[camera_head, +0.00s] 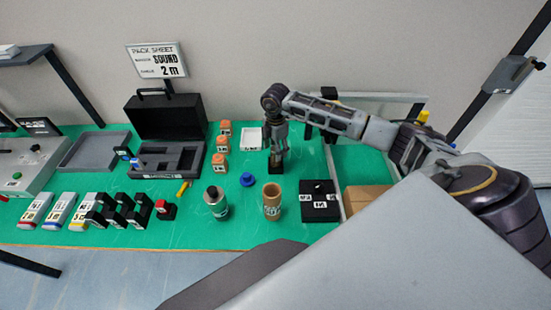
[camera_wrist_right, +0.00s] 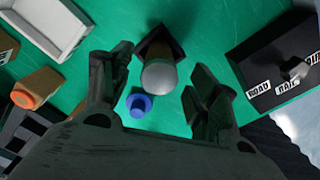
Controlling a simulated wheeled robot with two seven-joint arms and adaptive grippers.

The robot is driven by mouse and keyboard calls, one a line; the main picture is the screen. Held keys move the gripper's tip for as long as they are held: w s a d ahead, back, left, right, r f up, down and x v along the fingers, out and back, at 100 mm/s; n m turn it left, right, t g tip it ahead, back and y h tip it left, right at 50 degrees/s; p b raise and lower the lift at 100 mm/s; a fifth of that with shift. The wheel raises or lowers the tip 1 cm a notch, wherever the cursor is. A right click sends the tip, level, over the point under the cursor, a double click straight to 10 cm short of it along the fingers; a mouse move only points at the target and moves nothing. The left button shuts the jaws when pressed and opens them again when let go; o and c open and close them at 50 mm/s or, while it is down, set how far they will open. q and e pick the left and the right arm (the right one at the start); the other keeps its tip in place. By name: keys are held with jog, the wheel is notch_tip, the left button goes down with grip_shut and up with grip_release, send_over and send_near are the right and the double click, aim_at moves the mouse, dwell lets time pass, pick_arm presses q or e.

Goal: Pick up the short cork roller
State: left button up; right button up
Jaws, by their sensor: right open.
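In the right wrist view, a short upright piece with a rounded grey top (camera_wrist_right: 160,77) and a brownish side stands at a black base (camera_wrist_right: 152,40). It looks like the cork roller, though its side is mostly hidden. My right gripper (camera_wrist_right: 160,100) is open, with one finger on each side of this piece and visible gaps. In the head view, my right gripper (camera_head: 277,152) points down over the small black base (camera_head: 276,165), and hides the piece. My left gripper is not in view.
A blue knob (camera_head: 247,179) stands close to the right gripper; it also shows in the wrist view (camera_wrist_right: 138,104). Orange-brown blocks (camera_head: 221,143), a white tray (camera_head: 249,138) and a labelled black box (camera_head: 319,207) surround it.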

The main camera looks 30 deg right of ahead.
jog(key=shift+f+p, duration=0.3)
jog(key=shift+f, duration=1.45)
jog(key=shift+w, duration=0.1)
grip_shut()
jog(key=shift+r, duration=0.2)
notch_tip(320, 180, up, 9)
jog(key=shift+f+b, duration=0.15)
jog(key=shift+b, duration=0.7)
jog(key=shift+r, duration=0.5)
jog(key=shift+r, duration=0.15)
